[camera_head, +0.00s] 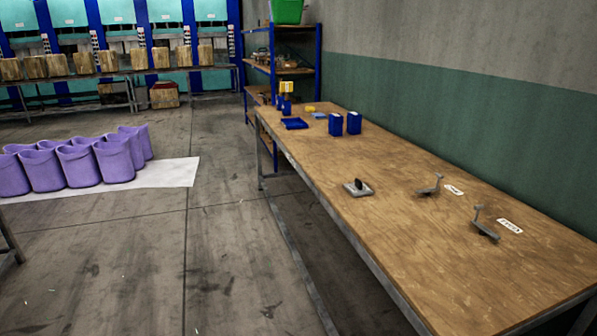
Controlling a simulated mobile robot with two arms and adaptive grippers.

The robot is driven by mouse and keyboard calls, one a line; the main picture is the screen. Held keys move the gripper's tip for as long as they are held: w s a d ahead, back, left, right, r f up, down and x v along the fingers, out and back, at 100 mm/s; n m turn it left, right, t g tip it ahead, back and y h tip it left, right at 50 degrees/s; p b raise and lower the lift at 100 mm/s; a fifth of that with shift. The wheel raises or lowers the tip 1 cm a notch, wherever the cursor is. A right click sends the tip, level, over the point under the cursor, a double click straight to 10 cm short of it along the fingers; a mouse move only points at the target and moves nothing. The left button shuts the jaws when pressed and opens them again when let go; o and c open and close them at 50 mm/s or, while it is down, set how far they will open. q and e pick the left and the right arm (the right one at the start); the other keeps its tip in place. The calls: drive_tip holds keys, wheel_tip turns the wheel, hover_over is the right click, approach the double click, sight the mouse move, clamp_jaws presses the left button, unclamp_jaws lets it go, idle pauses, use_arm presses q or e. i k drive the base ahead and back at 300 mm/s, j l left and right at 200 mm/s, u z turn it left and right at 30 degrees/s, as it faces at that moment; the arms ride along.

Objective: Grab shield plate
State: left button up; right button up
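A wooden-topped table (330,220) runs along the right side of the camera_head view. A small flat grey plate with a dark upright piece on it (352,191) lies near the table's left edge. Two grey metal pieces, a farther one (430,189) and a nearer one (486,231), lie to its right, each with a raised end. Small white labels lie beside them, a farther one (453,190) and a nearer one (510,226), too small to read. I cannot tell which of these is the shield plate. Neither of my grippers is in view.
Blue boxes (354,123) and a blue tray (294,123) stand at the table's far end. A blue shelf (319,60) is behind it. Purple bins (75,166) stand on a white sheet at left. Open concrete floor (215,240) lies left of the table; a wall is at right.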

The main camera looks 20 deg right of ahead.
sight(357, 188)
drive_tip(key=i+z, duration=0.1)
drive_tip(key=i, duration=0.4)
drive_tip(key=i+j+z, duration=0.1)
drive_tip(key=i, duration=0.35)
drive_tip(key=i+j+z, duration=0.1)
drive_tip(key=i, duration=0.4)
drive_tip(key=i+j+z, duration=0.1)
drive_tip(key=i, duration=0.4)
drive_tip(key=i+j+z, duration=0.15)
drive_tip(key=i+z, duration=0.25)
drive_tip(key=i+j+z, duration=0.25)
drive_tip(key=z, duration=0.15)
drive_tip(key=i+j+z, duration=0.25)
drive_tip(key=j+z, duration=0.15)
drive_tip(key=i+j+z, duration=0.2)
drive_tip(key=j+z, duration=0.2)
drive_tip(key=i+j+z, duration=0.15)
drive_tip(key=j+z, duration=0.25)
drive_tip(key=j, duration=0.15)
